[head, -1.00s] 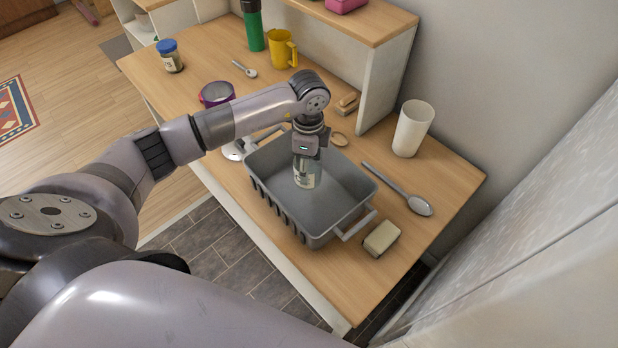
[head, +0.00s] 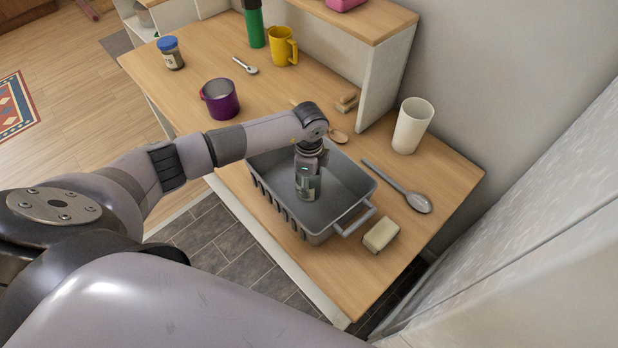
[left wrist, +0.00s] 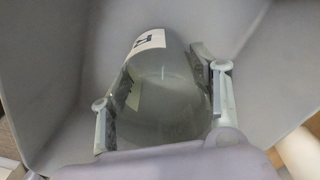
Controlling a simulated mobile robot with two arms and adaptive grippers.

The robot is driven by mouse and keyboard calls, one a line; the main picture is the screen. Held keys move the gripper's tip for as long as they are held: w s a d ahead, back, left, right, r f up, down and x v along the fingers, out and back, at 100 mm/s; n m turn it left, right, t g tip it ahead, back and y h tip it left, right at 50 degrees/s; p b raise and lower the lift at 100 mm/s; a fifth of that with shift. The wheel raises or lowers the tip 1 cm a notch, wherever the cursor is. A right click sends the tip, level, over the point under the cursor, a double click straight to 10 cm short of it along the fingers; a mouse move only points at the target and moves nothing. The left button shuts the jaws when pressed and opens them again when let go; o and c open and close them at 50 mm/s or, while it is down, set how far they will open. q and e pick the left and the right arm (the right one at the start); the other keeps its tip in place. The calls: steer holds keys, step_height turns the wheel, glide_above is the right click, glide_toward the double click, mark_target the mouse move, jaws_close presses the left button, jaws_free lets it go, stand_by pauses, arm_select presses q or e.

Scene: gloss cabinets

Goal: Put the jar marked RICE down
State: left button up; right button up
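The jar (head: 308,189) is a grey-green glass jar with a white label. It is upright inside the grey basket (head: 268,200). My left gripper (head: 308,172) points down into the basket with its fingers around the jar. In the left wrist view the jar (left wrist: 160,95) sits between both fingers (left wrist: 163,80), which appear to press its sides. Only part of a dark letter on the label shows there, so I cannot read the full word. I cannot tell whether the jar's base touches the basket floor. My right gripper is not in view.
Right of the basket are a soap-like bar (head: 381,235), a grey spoon (head: 415,201) and a white cup (head: 412,126). A purple mug (head: 221,99), a blue-lidded jar (head: 171,53) and a yellow mug (head: 282,46) stand farther back. The basket walls surround the gripper closely.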

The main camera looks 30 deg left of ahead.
arm_select(q)
steer(key=o, duration=0.5)
steer(key=shift+r, duration=0.25)
steer(key=shift+w+r, duration=0.1)
steer(key=shift+r, duration=0.2)
steer(key=shift+r+b, duration=1.3)
steer(key=shift+r, duration=4.3)
steer(key=shift+f, duration=0.1)
